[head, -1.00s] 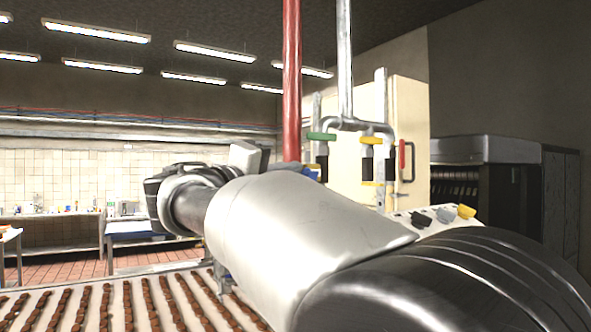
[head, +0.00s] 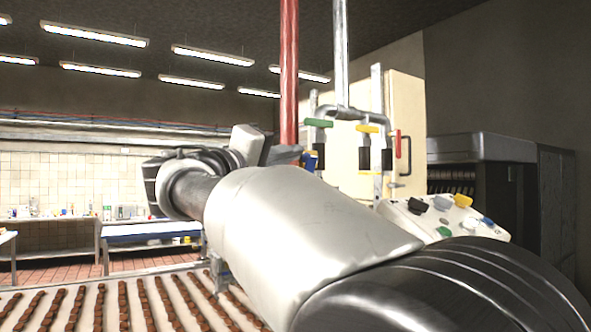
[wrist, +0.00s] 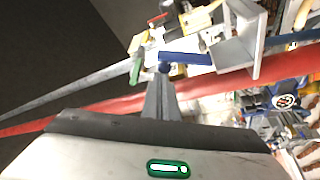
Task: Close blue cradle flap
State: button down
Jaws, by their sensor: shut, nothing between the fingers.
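A blue bar-like handle (wrist: 187,58) shows in the wrist view, just beyond the tip of my gripper (wrist: 158,82). My gripper's fingers are together and empty, with the tip at the bar's left end; I cannot tell whether they touch. In the head view my gripper (head: 287,154) is at the far end of my arm, beside a small blue part (head: 312,160) on the pipework. The arm and gripper hide much of this part. I cannot make out a cradle or tell how far the flap is open.
Green (head: 318,122), yellow (head: 367,129) and red (head: 398,145) levers sit on the pipes to the right. A red pipe (head: 289,75) stands behind my gripper. A panel with coloured knobs (head: 460,216) is at right. A belt (head: 110,308) carries rows of brown pieces.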

aim_at(307, 160)
jog(key=s+m+h+b, duration=0.1)
jog(key=m+b, duration=0.1)
jog(key=b, duration=0.1)
jog(key=d+f+m+h+b, duration=0.1)
jog(key=m+b, duration=0.1)
jog(key=b, duration=0.1)
jog(key=s+f+m+h+b, duration=0.1)
jog(key=m+b, duration=0.2)
jog(key=b, duration=0.1)
jog(key=shift+s+d+f+g, duration=0.1)
jog(key=shift+s+d+g, duration=0.25)
jog(key=shift+g, duration=0.05)
jog(key=shift+s+d+f+m+g+h+b, duration=0.3)
jog(key=shift+m+g+h+b, duration=0.2)
jog(key=shift+m+b, duration=0.65)
jog(key=shift+s+d+f+m+g+h+b, duration=0.2)
jog(key=shift+s+f+m+g+h+b, duration=0.25)
jog(key=shift+m+b, duration=0.75)
jog(key=shift+s+d+f+m+g+h+b, duration=0.3)
jog(key=shift+m+h+b, duration=0.4)
jog(key=shift+m, duration=0.75)
jog(key=shift+a+f, duration=0.1)
jog(key=shift+f, duration=0.05)
